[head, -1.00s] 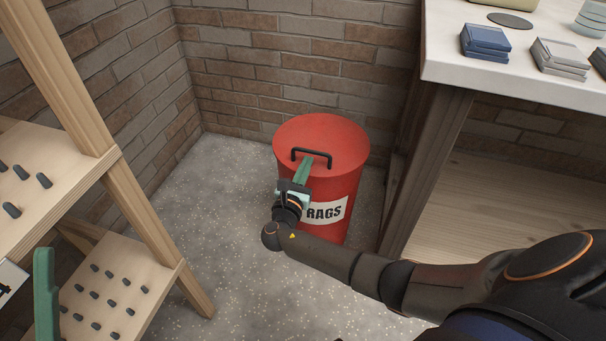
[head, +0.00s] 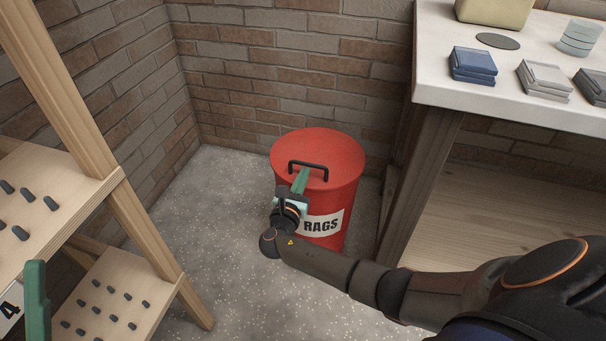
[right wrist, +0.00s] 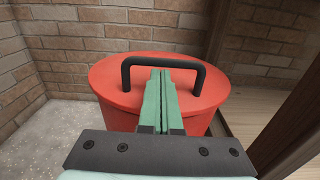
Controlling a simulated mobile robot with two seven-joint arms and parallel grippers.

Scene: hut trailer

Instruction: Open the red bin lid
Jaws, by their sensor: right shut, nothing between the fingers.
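The red bin (head: 282,188) stands on the floor in the corner, with a white "RAGS" label on its front. Its round red lid (head: 335,150) looks closed and has a black bar handle (head: 308,165). The lid (right wrist: 105,75) and handle (right wrist: 163,61) also show in the right wrist view. My right gripper (head: 300,180) is shut and empty, its green fingers (right wrist: 161,90) pointing at the handle between its two posts. The tips meet the handle bar in that view; I cannot tell whether they reach beneath it. A green finger of my left gripper (head: 37,300) shows at the lower left edge.
A wooden rack (head: 140,225) with pegged shelves stands at the left. Brick walls (head: 255,65) rise behind the bin. Speckled floor (head: 205,215) is clear left of it.

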